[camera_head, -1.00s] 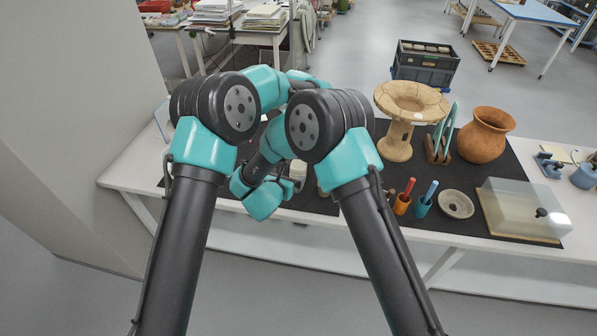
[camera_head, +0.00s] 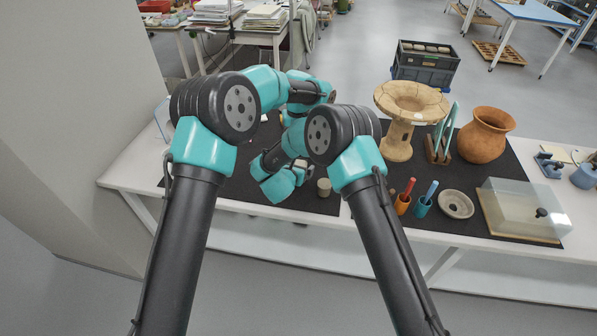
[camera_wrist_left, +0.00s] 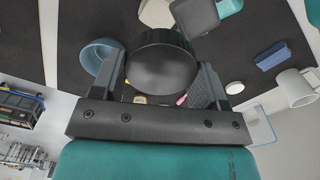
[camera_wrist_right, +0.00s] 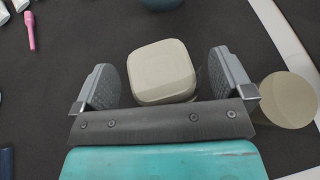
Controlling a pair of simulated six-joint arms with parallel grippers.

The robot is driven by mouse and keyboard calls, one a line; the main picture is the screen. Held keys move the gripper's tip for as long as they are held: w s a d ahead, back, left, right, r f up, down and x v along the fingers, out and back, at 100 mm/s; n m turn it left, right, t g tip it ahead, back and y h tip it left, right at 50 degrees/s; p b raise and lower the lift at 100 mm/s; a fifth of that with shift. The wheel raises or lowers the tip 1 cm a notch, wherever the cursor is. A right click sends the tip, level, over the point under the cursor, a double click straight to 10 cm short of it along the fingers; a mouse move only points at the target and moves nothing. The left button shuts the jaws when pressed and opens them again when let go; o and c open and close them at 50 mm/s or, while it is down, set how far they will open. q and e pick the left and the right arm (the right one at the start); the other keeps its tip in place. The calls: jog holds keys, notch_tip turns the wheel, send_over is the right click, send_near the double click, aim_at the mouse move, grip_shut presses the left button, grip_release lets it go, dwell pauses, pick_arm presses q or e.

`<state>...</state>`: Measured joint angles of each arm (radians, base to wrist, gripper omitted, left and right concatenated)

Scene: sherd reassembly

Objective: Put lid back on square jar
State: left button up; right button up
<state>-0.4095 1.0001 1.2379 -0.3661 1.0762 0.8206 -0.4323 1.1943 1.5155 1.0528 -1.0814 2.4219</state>
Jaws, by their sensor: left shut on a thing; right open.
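A pale beige block with a rounded-square top (camera_wrist_right: 163,72) lies between the fingers of my right gripper (camera_wrist_right: 164,70) in the right wrist view. The fingers are open, with a gap on each side of it. I cannot tell whether it is the square jar or its lid. My left gripper (camera_wrist_left: 160,75) is shut on a dark, round-ended thing (camera_wrist_left: 162,65), whose identity is unclear. In the head view my right gripper (camera_head: 302,165) is low over the mat, partly hidden by its wrist. My left gripper is hidden there behind my arms.
A beige cylinder (camera_head: 324,187) stands close to the right gripper; its round top also shows in the right wrist view (camera_wrist_right: 289,100). A blue bowl (camera_wrist_left: 98,55) and a white cup (camera_wrist_left: 294,88) show in the left wrist view.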

jog(key=c, duration=1.4)
pick_arm(q)
jog(key=shift+f, duration=2.5)
jog(key=shift+f, duration=0.95)
jog(key=shift+f, duration=0.4)
